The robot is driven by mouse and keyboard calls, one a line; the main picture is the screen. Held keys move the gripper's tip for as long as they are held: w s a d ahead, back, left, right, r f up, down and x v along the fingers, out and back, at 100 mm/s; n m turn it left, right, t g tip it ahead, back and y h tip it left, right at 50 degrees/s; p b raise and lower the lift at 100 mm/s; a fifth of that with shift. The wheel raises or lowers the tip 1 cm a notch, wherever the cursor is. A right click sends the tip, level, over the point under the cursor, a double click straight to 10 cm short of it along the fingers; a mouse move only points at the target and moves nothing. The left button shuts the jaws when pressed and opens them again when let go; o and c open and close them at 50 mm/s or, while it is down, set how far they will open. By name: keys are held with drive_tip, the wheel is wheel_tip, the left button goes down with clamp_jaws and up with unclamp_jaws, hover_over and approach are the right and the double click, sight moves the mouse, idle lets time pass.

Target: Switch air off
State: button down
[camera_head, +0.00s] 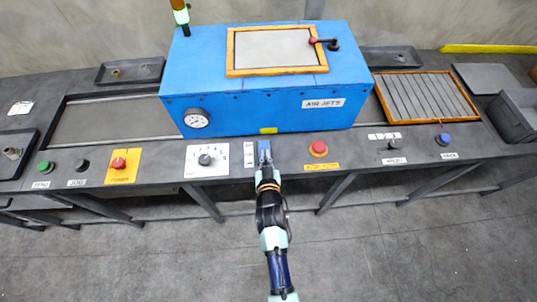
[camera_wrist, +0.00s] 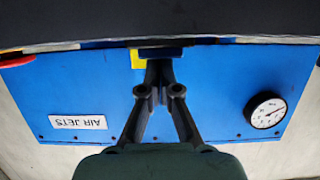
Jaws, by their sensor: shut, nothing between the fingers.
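A blue box marked AIR JETS (camera_head: 255,108) stands on the dark bench, with a round pressure gauge (camera_head: 196,119) at its lower left front. At the bench front below the box is a small blue piece (camera_head: 264,147), beside a white label (camera_head: 250,152); I cannot tell whether it is the air switch. My gripper (camera_head: 265,168) is right at this piece. In the wrist view, where the box hangs upside down, my gripper (camera_wrist: 161,66) has its fingertips together just below a dark blue bar (camera_wrist: 160,43). Contact there is unclear.
A numbered dial (camera_head: 205,160) and a red button on yellow (camera_head: 120,165) lie to the left. A red stop button (camera_head: 318,149), a black knob (camera_head: 393,146) and a blue button (camera_head: 443,139) lie to the right. The floor in front is clear.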

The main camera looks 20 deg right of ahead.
drive_tip(key=r+p, duration=0.3)
drive_tip(key=r, duration=0.1)
drive_tip(key=shift+s+a, duration=0.1)
drive_tip(key=shift+s, duration=0.15)
drive_tip(key=s+a+p, duration=0.1)
drive_tip(key=s+a, duration=0.1)
drive_tip(key=s, duration=0.7)
drive_tip(key=shift+s+a+r, duration=0.25)
drive_tip(key=shift+s+r, duration=0.1)
drive_tip(key=shift+r, duration=0.05)
drive_tip(key=s+a+r+n+y+p, duration=0.1)
drive_tip(key=a+r, duration=0.2)
drive_tip(key=r, duration=0.5)
drive_tip(key=s+a+r+n+g+y, duration=0.1)
drive_tip(key=s+a+r+y, duration=0.15)
drive_tip(key=r, duration=0.55)
drive_tip(key=s+a+r+n+y+p, duration=0.1)
drive_tip(key=a+r, duration=0.3)
drive_tip(key=r, duration=0.4)
wheel_tip(320, 180, up, 28)
drive_tip(key=p, duration=2.9)
drive_tip(key=shift+w+d+h, duration=0.15)
drive_tip(key=shift+w+h, duration=0.2)
